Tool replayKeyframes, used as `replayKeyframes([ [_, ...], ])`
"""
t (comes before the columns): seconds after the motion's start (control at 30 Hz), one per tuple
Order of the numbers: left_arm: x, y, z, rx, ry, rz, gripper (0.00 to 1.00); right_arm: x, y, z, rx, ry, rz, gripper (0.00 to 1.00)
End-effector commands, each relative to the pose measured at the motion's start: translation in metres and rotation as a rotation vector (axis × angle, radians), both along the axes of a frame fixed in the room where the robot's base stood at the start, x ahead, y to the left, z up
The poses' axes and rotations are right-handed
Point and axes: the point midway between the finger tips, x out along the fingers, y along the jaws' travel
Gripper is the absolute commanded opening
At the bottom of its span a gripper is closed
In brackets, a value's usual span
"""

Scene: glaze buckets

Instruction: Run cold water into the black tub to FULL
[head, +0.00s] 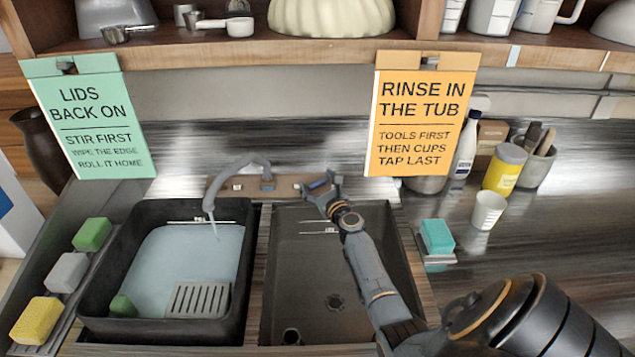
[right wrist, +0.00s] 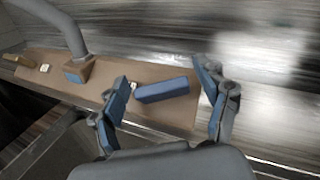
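The black tub (head: 248,262) stands at the left and holds pale blue water (head: 195,255). The grey tap (head: 240,170) curves over its back edge, and a thin stream seems to fall from the spout. A pale mark (head: 190,222) shows on the tub's back wall, close to the water surface; its lettering is too small to read. My right gripper (head: 321,187) is at the right end of the tap's base plate. In the right wrist view, a blue lever (right wrist: 162,90) lies between its open fingers, with gaps on the sides. My left gripper is out of view.
An empty dark basin (head: 310,265) is right of the tub, under my right arm. Sponges (head: 68,272) lie along the left edge. A teal sponge (head: 437,236), white cup (head: 488,210) and yellow jar (head: 504,170) stand right. Two signs hang from the shelf (head: 220,52) above.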

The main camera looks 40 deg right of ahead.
Motion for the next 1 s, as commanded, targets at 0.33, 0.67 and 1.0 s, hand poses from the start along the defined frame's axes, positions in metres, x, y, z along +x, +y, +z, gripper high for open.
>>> replayKeyframes([
  [0.33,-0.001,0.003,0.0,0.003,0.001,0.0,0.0,-0.002,0.001,0.0,-0.001,0.001,0.0,0.77],
  [0.67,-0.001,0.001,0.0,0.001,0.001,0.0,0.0,-0.036,0.015,0.0,0.002,0.0,0.002,0.77],
  [1.0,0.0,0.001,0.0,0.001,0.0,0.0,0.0,-0.098,0.035,0.004,0.001,0.0,-0.001,0.77],
])
